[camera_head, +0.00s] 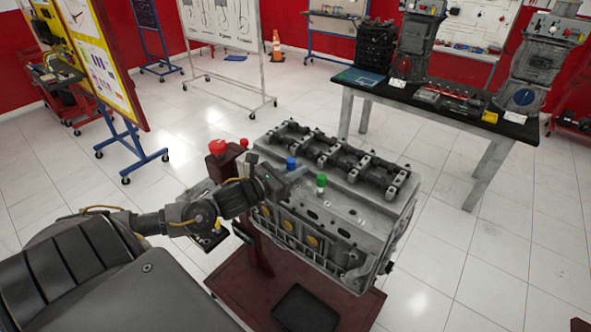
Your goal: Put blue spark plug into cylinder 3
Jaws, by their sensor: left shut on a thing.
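The blue spark plug (291,163) stands upright at my left gripper (292,174), over the left part of the engine block's top (345,207). My left gripper comes in from the left and is shut on the blue plug. The plug's lower end is hidden, so I cannot tell whether it sits in a hole or is above it. A green spark plug (321,181) stands upright on the block to the right of the gripper. The cylinder numbers cannot be read. My right gripper is out of view.
The block rests on a dark red stand (330,308) with a black tray (298,307). A red knob (217,147) rises behind my left arm. A workbench (425,100) with engine parts is at back right. Wheeled boards stand at the back left. Tiled floor between is clear.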

